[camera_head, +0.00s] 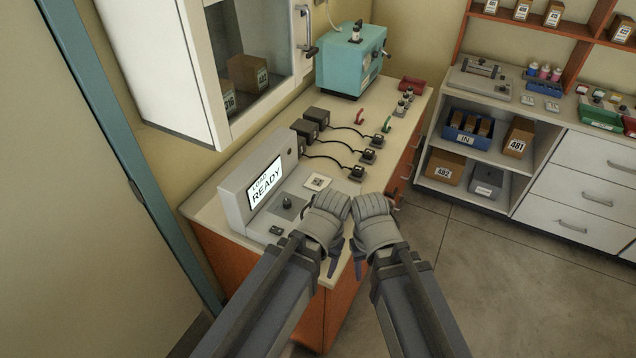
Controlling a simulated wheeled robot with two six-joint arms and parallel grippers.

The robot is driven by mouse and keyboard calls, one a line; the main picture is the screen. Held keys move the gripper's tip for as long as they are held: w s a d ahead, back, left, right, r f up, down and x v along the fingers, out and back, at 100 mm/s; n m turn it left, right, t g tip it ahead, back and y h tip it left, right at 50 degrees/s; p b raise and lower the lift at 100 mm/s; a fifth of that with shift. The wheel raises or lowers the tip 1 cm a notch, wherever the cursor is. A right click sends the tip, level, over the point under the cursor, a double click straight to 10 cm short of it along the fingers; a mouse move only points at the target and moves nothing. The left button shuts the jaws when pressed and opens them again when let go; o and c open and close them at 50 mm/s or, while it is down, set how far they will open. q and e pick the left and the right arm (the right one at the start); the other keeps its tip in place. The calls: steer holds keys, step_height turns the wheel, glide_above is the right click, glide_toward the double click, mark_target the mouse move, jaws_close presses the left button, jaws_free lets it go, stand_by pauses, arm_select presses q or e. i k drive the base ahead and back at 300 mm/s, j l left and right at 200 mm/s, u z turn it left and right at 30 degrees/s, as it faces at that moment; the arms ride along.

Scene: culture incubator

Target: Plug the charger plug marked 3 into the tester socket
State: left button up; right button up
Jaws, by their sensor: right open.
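The tester (234,203) is a grey box on the bench at the left, its screen reading "LOAD READY". A dark square fitting (287,207) lies on its low front part; I cannot tell whether it is the socket. Three black charger blocks (305,131) stand behind it, with cables to three dark plugs: far (377,141), middle (368,156) and near (356,173). Their numbers are too small to read. My left gripper (331,267) and open right gripper (357,268) are side by side at the bench's front edge, nearer than the plugs. The left jaws are mostly hidden.
A white card (317,182) lies beside the tester. A teal machine (351,62), a red tool (359,117) and a green tool (386,126) are farther back. A glass-fronted cabinet (205,75) hangs over the left side. Open floor (480,270) lies to the right.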

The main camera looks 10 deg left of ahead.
mark_target(378, 138)
steer(key=u, duration=0.45)
steer(key=i+l+u, duration=0.1)
steer(key=u, duration=0.25)
steer(key=l+u, duration=0.35)
steer(key=i+l+u, duration=0.1)
steer(key=l+u, duration=0.15)
steer(key=u, duration=0.15)
steer(key=l+u, duration=0.15)
steer(key=l, duration=0.4)
steer(key=l+u, duration=0.2)
steer(key=l, duration=0.35)
steer(key=l+u, duration=0.15)
steer(key=l, duration=0.4)
steer(key=k+l+u, duration=0.2)
steer(key=l, duration=0.35)
steer(key=k+l, duration=0.1)
steer(key=l, duration=0.95)
steer(key=k+l, duration=0.15)
steer(key=l, duration=0.4)
